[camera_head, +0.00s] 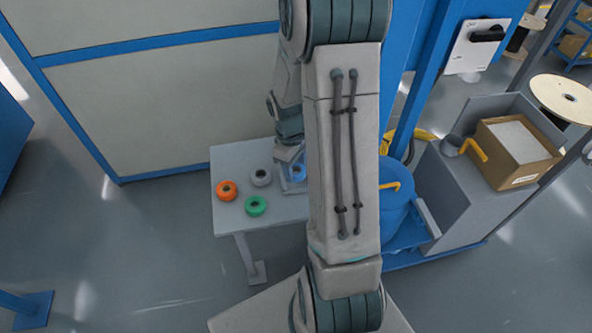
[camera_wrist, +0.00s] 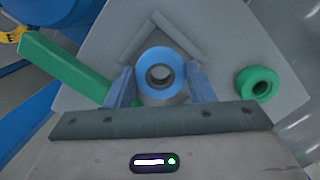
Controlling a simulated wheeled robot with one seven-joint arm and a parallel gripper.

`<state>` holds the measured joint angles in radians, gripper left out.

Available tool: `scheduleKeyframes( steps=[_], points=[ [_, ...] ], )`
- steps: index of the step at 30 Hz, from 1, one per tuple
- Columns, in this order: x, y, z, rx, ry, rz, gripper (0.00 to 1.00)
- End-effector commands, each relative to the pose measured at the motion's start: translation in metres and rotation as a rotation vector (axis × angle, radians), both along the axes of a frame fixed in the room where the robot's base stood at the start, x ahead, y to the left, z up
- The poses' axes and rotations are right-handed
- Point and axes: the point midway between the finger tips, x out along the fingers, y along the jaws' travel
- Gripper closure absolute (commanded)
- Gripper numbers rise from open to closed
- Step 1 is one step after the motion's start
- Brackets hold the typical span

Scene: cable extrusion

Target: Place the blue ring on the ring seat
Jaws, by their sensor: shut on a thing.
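The blue ring (camera_wrist: 151,66) sits between the two fingers of my gripper (camera_wrist: 161,85) in the wrist view, and the gripper is shut on it. A raised V-shaped grey corner (camera_wrist: 134,42), which looks like the ring seat, lies on the table just beyond the ring. The ring appears close to the inside of this corner; I cannot tell whether it touches the table. In the head view the blue ring (camera_head: 299,173) shows by the light seat frame (camera_head: 286,184), partly hidden by my arm.
On the grey table (camera_head: 229,160) lie an orange ring (camera_head: 220,190), a grey ring (camera_head: 254,177) and a green ring (camera_head: 249,206), left of the seat. A green bar (camera_wrist: 62,68) shows in the wrist view. A blue drum (camera_head: 394,211) stands right of the table.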

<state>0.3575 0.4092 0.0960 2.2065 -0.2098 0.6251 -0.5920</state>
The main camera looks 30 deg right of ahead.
Motion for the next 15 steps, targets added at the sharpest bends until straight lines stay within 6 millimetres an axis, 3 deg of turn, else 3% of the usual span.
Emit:
scheduleKeyframes(
  steps=[6, 15],
  points=[
    [-0.001, 0.0, -0.023, 0.0, 0.001, 0.001, 0.73],
    [-0.001, 0.0, -0.025, 0.0, 0.0, 0.001, 0.73]
  ],
)
